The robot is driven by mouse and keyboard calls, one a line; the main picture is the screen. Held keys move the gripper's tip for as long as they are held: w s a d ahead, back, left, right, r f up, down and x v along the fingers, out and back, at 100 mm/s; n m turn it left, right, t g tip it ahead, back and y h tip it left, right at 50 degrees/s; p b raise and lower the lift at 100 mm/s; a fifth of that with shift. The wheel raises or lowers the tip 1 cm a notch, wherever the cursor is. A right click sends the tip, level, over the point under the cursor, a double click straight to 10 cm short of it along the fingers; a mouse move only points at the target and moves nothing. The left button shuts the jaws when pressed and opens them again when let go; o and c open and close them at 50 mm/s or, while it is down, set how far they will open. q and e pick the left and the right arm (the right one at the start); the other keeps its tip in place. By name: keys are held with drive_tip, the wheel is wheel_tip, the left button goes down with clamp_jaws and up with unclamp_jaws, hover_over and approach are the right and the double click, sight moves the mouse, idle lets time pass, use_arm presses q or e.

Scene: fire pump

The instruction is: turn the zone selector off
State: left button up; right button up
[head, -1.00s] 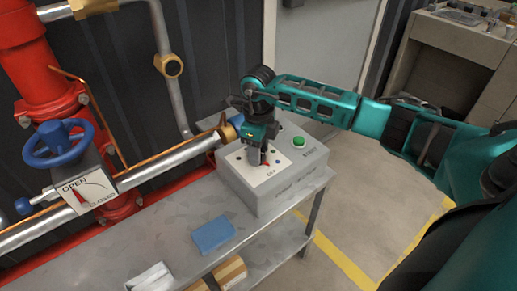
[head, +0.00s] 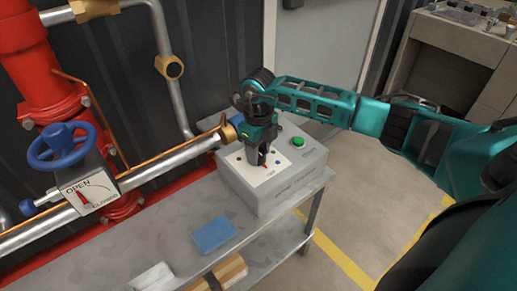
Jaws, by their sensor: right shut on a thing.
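The zone selector is on the white plate (head: 272,175) on top of a grey control box (head: 268,195). A small red mark and the word OFF show on the plate just in front of my fingers. My right gripper (head: 261,161) points down over the plate and is shut on the selector knob, which its fingers mostly hide. I cannot tell the knob's exact angle. My left gripper is not in view.
The box stands on a grey bench (head: 180,220) with a blue block (head: 213,235) on it. A green button (head: 298,142) is right of my gripper. A blue handwheel (head: 62,145) and an OPEN/CLOSED indicator (head: 88,192) are at the left.

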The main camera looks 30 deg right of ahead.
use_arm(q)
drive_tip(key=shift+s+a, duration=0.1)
use_arm(e)
drive_tip(key=o, duration=1.1)
drive_tip(key=shift+c, duration=0.2)
use_arm(q)
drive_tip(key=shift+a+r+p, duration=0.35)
drive_tip(key=shift+p, duration=0.5)
use_arm(e)
wheel_tip(320, 180, up, 13)
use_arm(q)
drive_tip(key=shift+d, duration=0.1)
use_arm(e)
drive_tip(key=shift+f, duration=0.1)
